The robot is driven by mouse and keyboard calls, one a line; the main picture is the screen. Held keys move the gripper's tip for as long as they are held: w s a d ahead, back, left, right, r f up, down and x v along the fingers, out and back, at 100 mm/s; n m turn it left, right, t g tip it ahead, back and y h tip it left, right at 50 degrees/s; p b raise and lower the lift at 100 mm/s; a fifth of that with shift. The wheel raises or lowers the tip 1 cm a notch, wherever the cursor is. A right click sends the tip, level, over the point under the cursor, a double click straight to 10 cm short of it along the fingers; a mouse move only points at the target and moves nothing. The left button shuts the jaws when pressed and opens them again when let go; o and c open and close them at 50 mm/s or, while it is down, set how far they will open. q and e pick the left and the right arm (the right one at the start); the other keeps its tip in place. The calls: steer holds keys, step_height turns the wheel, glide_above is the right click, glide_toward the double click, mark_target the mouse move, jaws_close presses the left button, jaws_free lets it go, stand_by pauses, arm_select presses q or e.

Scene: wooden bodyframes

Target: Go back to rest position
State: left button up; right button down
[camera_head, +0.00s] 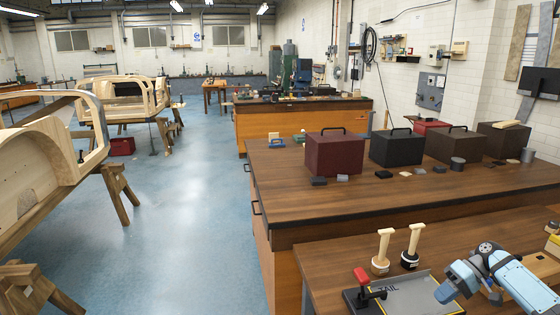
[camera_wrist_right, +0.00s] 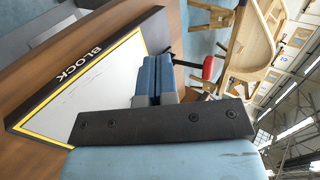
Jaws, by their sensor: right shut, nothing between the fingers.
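My right gripper (camera_head: 452,284) is at the lower right of the head view, over the near wooden bench. Its blue fingers (camera_wrist_right: 152,82) are together in the right wrist view, with nothing seen between them. Below it in the head view lies a grey board with a yellow border (camera_head: 408,297), lettered "TAIL". In the right wrist view a similar board (camera_wrist_right: 108,90) reads "BLOCK". A red-handled black tool (camera_head: 364,284) stands at the left end of the lettered board. My left gripper is not in view.
Two wooden-handled tools (camera_head: 382,252) stand upright behind the board. A longer bench (camera_head: 330,207) behind carries a dark red box (camera_head: 334,155) and other dark boxes. Wooden body frames (camera_head: 40,165) stand at the left. The blue floor (camera_head: 170,220) between is clear.

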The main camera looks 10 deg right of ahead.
steer(key=s+a+f+n+t+h+p, duration=0.1)
steer(key=s+a+f+t+h+p, duration=0.1)
steer(key=s+a+f, duration=0.65)
steer(key=s+a+f+t+h+p, duration=0.25)
steer(key=s+a+f, duration=0.35)
steer(key=a+f, duration=0.55)
arm_select(q)
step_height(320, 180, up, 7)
steer(key=p, duration=0.2)
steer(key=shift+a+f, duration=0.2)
arm_select(e)
steer(key=s+a+r+n+t+h, duration=0.1)
steer(key=s+a+r+t, duration=0.6)
steer(key=s, duration=0.8)
steer(key=a+r+h, duration=0.1)
steer(key=a+r, duration=0.2)
steer(key=a, duration=0.1)
steer(key=shift+r, duration=0.4)
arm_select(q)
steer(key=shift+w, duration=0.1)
